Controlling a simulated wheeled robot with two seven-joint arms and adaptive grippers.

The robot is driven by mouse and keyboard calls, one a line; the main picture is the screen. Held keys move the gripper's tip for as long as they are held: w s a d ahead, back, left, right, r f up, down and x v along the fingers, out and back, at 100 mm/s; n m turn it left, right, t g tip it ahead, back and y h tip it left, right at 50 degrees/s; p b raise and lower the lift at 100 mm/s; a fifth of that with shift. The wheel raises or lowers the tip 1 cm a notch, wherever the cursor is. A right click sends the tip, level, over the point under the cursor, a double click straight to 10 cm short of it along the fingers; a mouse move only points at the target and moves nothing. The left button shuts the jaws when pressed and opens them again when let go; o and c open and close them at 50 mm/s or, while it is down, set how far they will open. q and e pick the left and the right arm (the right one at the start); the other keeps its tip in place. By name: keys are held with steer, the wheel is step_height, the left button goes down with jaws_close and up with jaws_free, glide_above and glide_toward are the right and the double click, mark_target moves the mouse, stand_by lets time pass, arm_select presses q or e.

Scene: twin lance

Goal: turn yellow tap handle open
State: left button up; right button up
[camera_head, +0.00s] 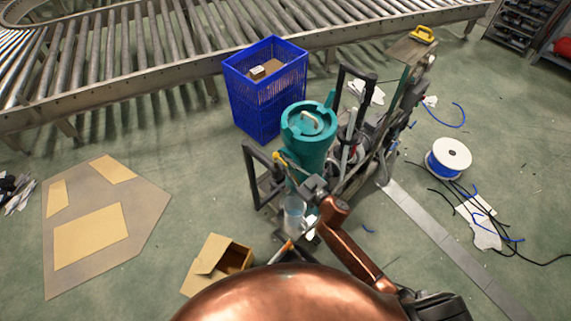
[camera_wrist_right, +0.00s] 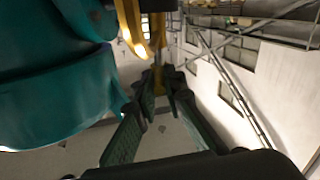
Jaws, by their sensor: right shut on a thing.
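A teal water cooler (camera_head: 312,150) with a lid stands on a dark metal cart near the middle of the head view. The yellow tap handle (camera_head: 280,158) shows as a small piece at its left side. In the right wrist view the teal body (camera_wrist_right: 60,95) fills the left, and the yellow handle (camera_wrist_right: 129,22) comes down from the top. My right gripper (camera_head: 296,177) is at the tap, and its fingers (camera_wrist_right: 166,88) are shut on the yellow handle. A clear container (camera_head: 294,218) is below, partly hidden by my arm. My left gripper is not in view.
A blue crate (camera_head: 262,110) stands behind the cooler. The cart's frame (camera_head: 262,185) and upright bars are close around it. An open cardboard box (camera_head: 215,262) lies on the floor in front. A cable spool (camera_head: 448,158) and loose cables lie at right; a roller conveyor (camera_head: 180,60) runs behind.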

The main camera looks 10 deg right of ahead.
jaws_close()
steer(key=shift+r, duration=0.1)
steer(key=shift+w+d+n+g+y+p, duration=0.2)
steer(key=shift+n+g+y+p, duration=0.2)
steer(key=shift+n+y+p, duration=0.2)
steer(key=shift+s, duration=0.1)
steer(key=o, duration=0.6)
jaws_free()
